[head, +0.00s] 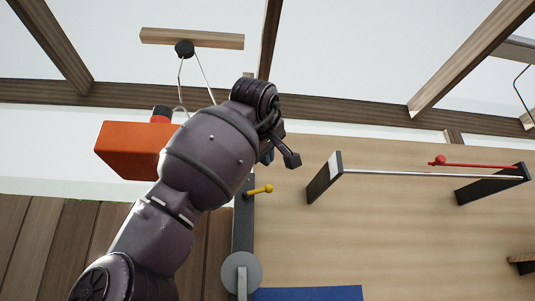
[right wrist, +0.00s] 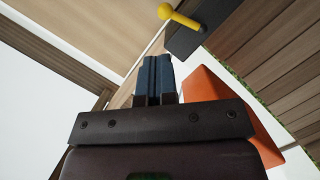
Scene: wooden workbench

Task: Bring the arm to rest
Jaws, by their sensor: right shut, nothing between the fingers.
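My right arm comes up from the bottom left of the head view, bent over the bench edge. Its gripper (head: 268,157) is mostly hidden behind my own wrist in that view. In the right wrist view the right gripper (right wrist: 155,78) has its two dark fingers together, with nothing between them. It is beside the orange box (head: 122,150), which also shows right of the fingers in the wrist view (right wrist: 222,95). The yellow-knobbed lever (head: 262,189) is close below the gripper in the head view, apart from it. My left gripper is not in view.
The wooden bench top (head: 390,235) has a rod (head: 400,174) between dark brackets, with a red piece (head: 470,165) by it. A grey disc (head: 241,272) and a blue mat (head: 308,294) are at the bottom. A wire hanger (head: 198,68) hangs near the orange box.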

